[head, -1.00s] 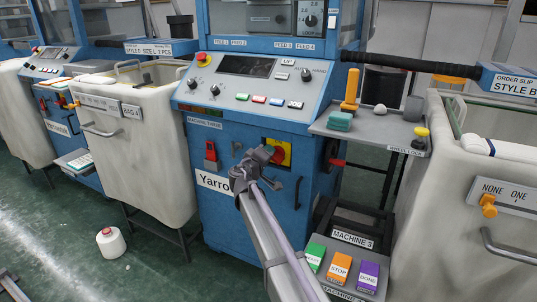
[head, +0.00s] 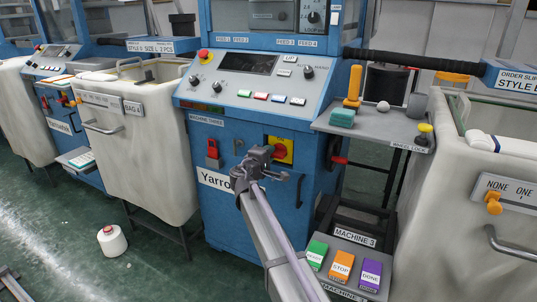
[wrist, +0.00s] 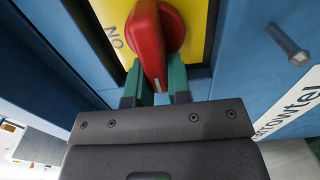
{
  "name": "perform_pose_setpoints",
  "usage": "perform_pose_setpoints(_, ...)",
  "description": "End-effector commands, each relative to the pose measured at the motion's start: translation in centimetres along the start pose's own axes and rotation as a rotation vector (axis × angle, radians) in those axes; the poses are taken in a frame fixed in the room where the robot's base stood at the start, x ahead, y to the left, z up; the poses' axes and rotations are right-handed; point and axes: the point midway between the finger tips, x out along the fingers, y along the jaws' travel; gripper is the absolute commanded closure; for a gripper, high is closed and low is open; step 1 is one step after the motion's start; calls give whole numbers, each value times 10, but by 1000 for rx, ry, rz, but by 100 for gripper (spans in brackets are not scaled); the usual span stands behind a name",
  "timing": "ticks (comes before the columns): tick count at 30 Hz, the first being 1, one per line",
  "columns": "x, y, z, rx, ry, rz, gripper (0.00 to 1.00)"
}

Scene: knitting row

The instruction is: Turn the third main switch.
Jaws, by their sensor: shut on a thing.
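The main switch is a red rotary knob (head: 280,152) on a yellow plate (head: 287,158), on the blue front of the machine labelled MACHINE THREE. In the wrist view the red knob (wrist: 150,40) fills the top middle, with part of its yellow plate (wrist: 112,12) and "ON" lettering beside it. My gripper (head: 268,160) is at the knob, and its green fingers (wrist: 157,85) are shut on either side of the knob's handle. In the head view my gripper covers part of the knob.
A red padlock-like tag (head: 212,155) hangs left of the switch. A side shelf (head: 370,128) with small parts juts out at right. A pedal box (head: 352,293) with READY, STOP and DONE buttons sits low. Cream bins (head: 150,160) stand on both sides.

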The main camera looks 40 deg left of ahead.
Motion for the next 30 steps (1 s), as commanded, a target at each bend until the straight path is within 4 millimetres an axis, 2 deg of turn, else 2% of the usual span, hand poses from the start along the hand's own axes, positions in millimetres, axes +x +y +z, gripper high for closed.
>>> perform_pose_setpoints(8, 0, 0, 0, -2, 0, 1, 100)
perform_pose_setpoints(9, 0, 0, 0, -2, 0, 1, 78)
perform_pose_setpoints(16, 0, 0, 0, -1, 0, 0, 56)
perform_pose_setpoints(24, -3, 0, 0, 0, 0, 0, 56)
perform_pose_setpoints(26, -10, 0, 1, 0, 1, 0, 56)
perform_pose_setpoints(30, -42, 0, 2, 0, 2, 0, 56)
